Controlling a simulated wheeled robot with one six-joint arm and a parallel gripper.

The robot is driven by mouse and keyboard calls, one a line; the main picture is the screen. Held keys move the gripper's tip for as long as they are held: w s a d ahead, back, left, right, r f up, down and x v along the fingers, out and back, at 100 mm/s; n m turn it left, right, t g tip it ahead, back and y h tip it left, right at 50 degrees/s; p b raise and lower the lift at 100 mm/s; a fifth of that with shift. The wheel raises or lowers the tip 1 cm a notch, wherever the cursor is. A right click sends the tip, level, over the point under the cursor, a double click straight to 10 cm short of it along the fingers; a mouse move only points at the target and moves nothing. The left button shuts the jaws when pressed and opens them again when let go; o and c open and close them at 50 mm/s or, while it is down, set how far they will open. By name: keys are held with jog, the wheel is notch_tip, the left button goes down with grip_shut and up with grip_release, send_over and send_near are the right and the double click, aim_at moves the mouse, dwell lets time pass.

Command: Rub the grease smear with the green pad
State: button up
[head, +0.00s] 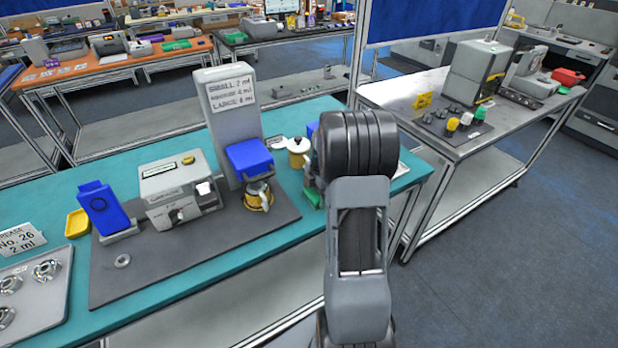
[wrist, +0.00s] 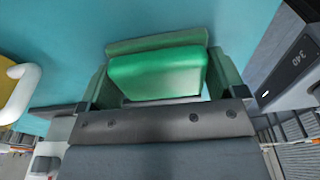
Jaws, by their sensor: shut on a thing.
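The green pad (wrist: 158,72) sits between the two fingers of my gripper (wrist: 160,85) in the wrist view, and the gripper is shut on it. The teal bench top (wrist: 60,50) lies beyond the pad; I cannot tell whether they touch. In the head view my arm hides most of the gripper; a bit of green shows at its left edge, beside a yellow and white pot (head: 298,152). I cannot make out the grease smear in either view.
A dark mat (head: 190,255) holds a blue stand (head: 103,208), a grey machine (head: 172,192) and a blue-topped dispenser (head: 249,157). A metal tray (head: 30,300) lies at left. In the wrist view, a grey device (wrist: 300,70) marked 340 is close at right.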

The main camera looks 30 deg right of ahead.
aim_at(309, 194)
jog(key=shift+w+a, duration=0.1)
jog(key=shift+a, duration=1.15)
jog(key=shift+a+r+p, duration=0.1)
jog(key=shift+r+p, duration=0.2)
notch_tip(309, 194, up, 2)
jog(key=shift+w, duration=0.1)
jog(key=shift+r+p, duration=0.35)
jog(key=shift+p, duration=0.15)
jog(key=shift+r+p, duration=1.55)
jog(key=shift+r, duration=0.95)
jog(key=shift+f, duration=0.1)
